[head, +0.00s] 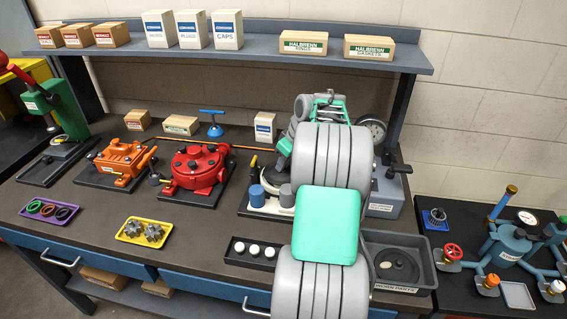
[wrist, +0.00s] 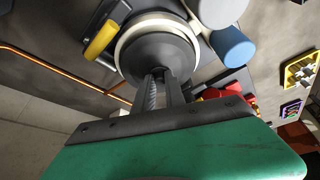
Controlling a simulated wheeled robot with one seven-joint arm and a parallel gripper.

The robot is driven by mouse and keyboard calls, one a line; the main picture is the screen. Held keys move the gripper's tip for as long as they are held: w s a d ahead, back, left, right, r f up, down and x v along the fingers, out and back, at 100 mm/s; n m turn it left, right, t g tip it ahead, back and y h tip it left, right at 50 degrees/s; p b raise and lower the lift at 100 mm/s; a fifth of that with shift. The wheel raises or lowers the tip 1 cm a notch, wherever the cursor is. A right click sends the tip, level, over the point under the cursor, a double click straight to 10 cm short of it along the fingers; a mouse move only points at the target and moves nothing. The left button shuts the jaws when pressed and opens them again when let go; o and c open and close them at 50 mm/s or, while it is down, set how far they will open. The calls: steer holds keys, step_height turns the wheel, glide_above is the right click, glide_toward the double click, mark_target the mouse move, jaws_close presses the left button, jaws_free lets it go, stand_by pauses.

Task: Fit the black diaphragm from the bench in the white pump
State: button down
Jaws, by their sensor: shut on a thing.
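The white pump (head: 262,207) stands on the bench left of my arm, with a blue and a grey cylinder at its front. In the head view my arm hides much of the pump's right side.
A yellow handle (wrist: 101,37) and a blue cylinder (wrist: 232,46) flank the rim closely. A red pump (head: 197,168) and an orange one (head: 122,160) stand left. A black tray (head: 232,258) of white balls lies in front. A grey worn-parts bin (head: 424,243) stands right.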

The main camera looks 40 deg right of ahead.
steer(key=shift+f+b, duration=0.9)
steer(key=shift+f, duration=0.2)
steer(key=c, duration=1.3)
jaws_free()
steer(key=shift+r+p, duration=2.2)
steer(key=shift+r, duration=0.9)
steer(key=shift+f, duration=0.1)
steer(key=b+v, duration=0.1)
steer(key=v, duration=0.7)
